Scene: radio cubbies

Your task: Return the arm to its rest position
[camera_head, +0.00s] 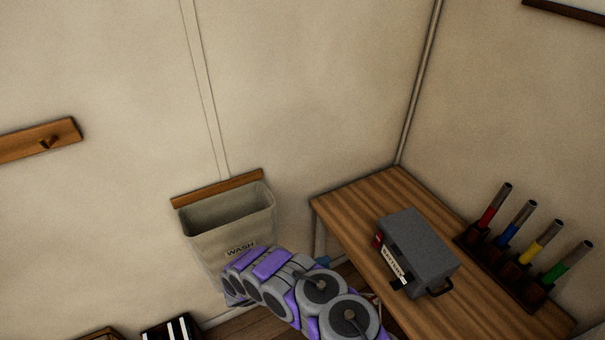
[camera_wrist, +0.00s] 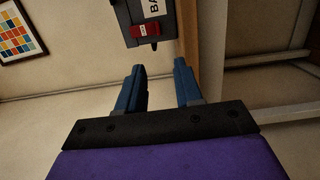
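My arm is grey and purple and reaches in from the bottom of the head view, in front of the wash bin. My gripper (camera_wrist: 160,88) shows in the wrist view with its two blue fingers apart and nothing between them. In the head view only a small blue bit of it shows beside the arm, near the table's left edge. A grey box (camera_head: 424,247) with a white label and a dark handle sits on the wooden table (camera_head: 355,200). Part of this box, with a red piece (camera_wrist: 146,31), appears beyond my fingertips in the wrist view, apart from them.
A wash bin (camera_head: 205,243) hangs on the wall behind my arm. A rack (camera_head: 505,265) holds several colored tubes at the table's right. A wooden peg rail (camera_head: 30,140) is on the left wall. Dark containers stand low at the bottom left.

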